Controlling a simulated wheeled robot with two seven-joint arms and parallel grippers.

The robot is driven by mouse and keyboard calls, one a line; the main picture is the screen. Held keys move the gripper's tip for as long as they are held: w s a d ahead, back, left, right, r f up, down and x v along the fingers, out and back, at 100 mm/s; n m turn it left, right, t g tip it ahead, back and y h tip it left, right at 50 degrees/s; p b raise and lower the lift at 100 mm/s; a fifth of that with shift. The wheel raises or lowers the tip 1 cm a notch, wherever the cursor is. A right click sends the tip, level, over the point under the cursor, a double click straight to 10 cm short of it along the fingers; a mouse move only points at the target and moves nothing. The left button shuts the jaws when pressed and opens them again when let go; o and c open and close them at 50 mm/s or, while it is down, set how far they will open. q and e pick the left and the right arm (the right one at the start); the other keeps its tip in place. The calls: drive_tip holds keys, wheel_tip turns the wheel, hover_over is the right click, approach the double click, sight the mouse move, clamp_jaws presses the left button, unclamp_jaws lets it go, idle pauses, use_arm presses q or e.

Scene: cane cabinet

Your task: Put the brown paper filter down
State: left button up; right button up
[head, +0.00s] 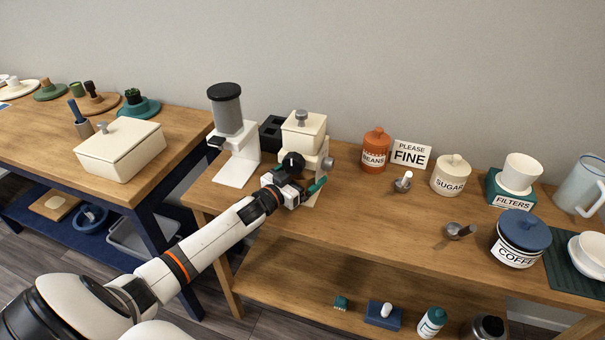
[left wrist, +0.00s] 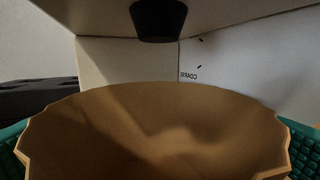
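The brown paper filter (left wrist: 155,130) fills the lower part of the left wrist view, with its wide, jagged-edged mouth towards the camera. The teal finger pads of my left gripper (left wrist: 160,145) press at its left and right sides, so the gripper is shut on it. In the head view my left gripper (head: 300,191) is in front of the cream grinder (head: 303,133), above the wooden counter. The filter is hidden there behind the gripper. In the left wrist view the grinder's black spout (left wrist: 158,20) hangs just beyond and above the filter. My right gripper is not in view.
A white grinder with a grey hopper (head: 226,110) stands left of the gripper. To the right are an orange beans jar (head: 375,152), metal scoops, a sugar jar (head: 451,176), a green filters box (head: 510,197) and a blue-lidded coffee jar (head: 520,240). The counter's front middle (head: 360,230) is clear.

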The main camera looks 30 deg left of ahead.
use_arm(q)
drive_tip(key=shift+r, duration=0.15)
drive_tip(key=s, duration=0.4)
drive_tip(key=s+a, duration=0.1)
drive_tip(key=s, duration=0.3)
drive_tip(key=s+a, duration=0.1)
drive_tip(key=s, duration=0.3)
drive_tip(key=shift+r, duration=0.1)
